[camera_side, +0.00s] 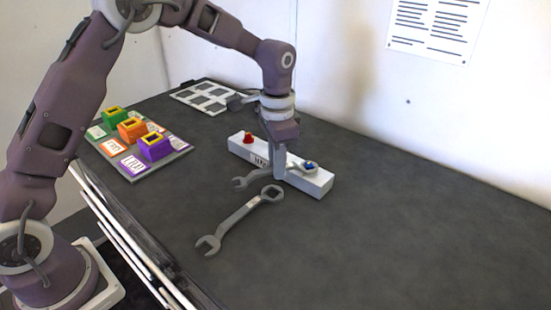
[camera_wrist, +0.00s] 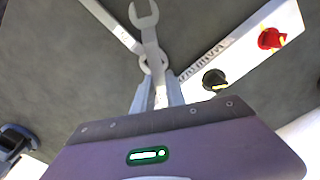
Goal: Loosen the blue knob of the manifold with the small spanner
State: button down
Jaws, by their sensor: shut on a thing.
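My gripper (camera_side: 279,172) points down beside the manifold and is shut on the small spanner (camera_side: 241,182). The spanner is level, its open jaw toward the left. Its other end reaches the blue knob (camera_side: 310,165) and appears to be around it, though how well it is seated is too small to tell. The white manifold (camera_side: 319,186) lies on the table, with the blue knob on its right end.
A larger spanner (camera_side: 233,218) lies on the table in front of the manifold. The manifold also has a red knob (camera_side: 248,138) and a black knob (camera_wrist: 213,79). A tray (camera_side: 138,176) with green, orange and purple blocks is at left. The table's right side is clear.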

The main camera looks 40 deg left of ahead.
jog(key=d+n, duration=0.2)
jog(key=shift+s+n, duration=0.4)
jog(key=shift+s+d+n, duration=0.15)
jog(key=shift+d+n, duration=0.65)
jog(key=shift+n, duration=0.3)
jog(key=d+n, duration=0.2)
jog(key=shift+n, duration=0.4)
jog(key=d+n, duration=0.2)
jog(key=n, duration=0.1)
jog(key=shift+w, duration=0.35)
jog(key=shift+s+a+r+m, duration=0.1)
jog(key=shift+s+a+m, duration=0.1)
jog(key=shift+a+m, duration=0.7)
jog(key=shift+d+r, duration=0.2)
jog(key=shift+r, duration=2.75)
